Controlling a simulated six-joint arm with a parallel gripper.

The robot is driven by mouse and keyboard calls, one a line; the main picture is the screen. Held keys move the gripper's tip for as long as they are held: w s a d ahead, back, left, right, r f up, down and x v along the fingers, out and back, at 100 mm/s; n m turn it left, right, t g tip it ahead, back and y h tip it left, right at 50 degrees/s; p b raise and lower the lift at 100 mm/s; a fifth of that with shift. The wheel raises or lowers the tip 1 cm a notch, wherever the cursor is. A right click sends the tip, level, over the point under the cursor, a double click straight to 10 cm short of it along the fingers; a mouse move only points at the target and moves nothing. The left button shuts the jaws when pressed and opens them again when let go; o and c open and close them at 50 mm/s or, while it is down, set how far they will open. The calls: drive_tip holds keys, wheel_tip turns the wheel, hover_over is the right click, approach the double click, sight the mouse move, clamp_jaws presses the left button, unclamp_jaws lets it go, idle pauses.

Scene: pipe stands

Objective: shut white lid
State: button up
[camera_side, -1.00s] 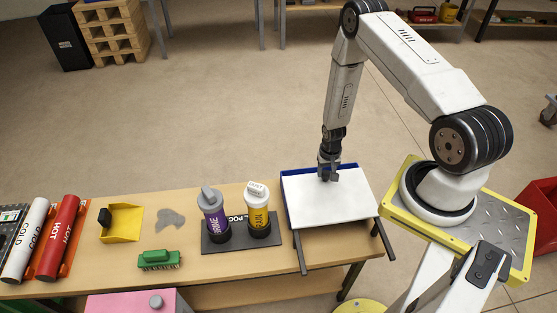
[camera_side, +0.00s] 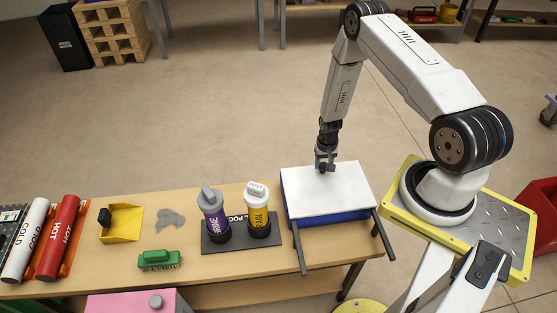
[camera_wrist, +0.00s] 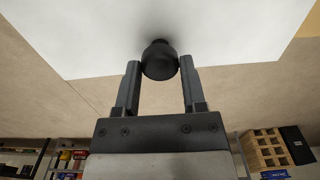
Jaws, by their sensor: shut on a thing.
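The white lid (camera_side: 330,190) lies flat over a blue box (camera_side: 335,217) at the right end of the bench. The box's blue wall shows below the lid's front edge, and the lid covers the top as far as I can see. My gripper (camera_side: 326,167) stands over the lid's far part. In the wrist view my gripper (camera_wrist: 160,66) is shut on a round black knob (camera_wrist: 158,58), with one finger on each side. The lid's white surface (camera_wrist: 240,35) fills the top of that view. The inside of the box is hidden.
Two dark rails (camera_side: 299,247) stick out toward the front of the box. Just left stand a purple canister (camera_side: 211,215) and a yellow canister (camera_side: 259,217) on a dark base. A green brush (camera_side: 159,259) and a yellow dustpan (camera_side: 122,224) lie farther left.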

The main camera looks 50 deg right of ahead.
drive_tip(key=o, duration=0.8)
drive_tip(key=shift+w+d, duration=0.1)
drive_tip(key=shift+c, duration=0.2)
drive_tip(key=shift+r, duration=0.1)
drive_tip(key=shift+r, duration=3.4)
drive_tip(key=shift+w+a+r, duration=0.2)
drive_tip(key=shift+r, duration=0.25)
drive_tip(key=a+r+n+t, duration=0.1)
drive_tip(key=a+r+n, duration=0.2)
drive_tip(key=a+r, duration=0.6)
drive_tip(key=a+r+n+t, duration=0.1)
drive_tip(key=a+r+n, duration=0.2)
drive_tip(key=a+r, duration=0.65)
drive_tip(key=s+a+r+n, duration=0.3)
drive_tip(key=s+r, duration=0.2)
drive_tip(key=r, duration=0.2)
drive_tip(key=shift+t, duration=0.3)
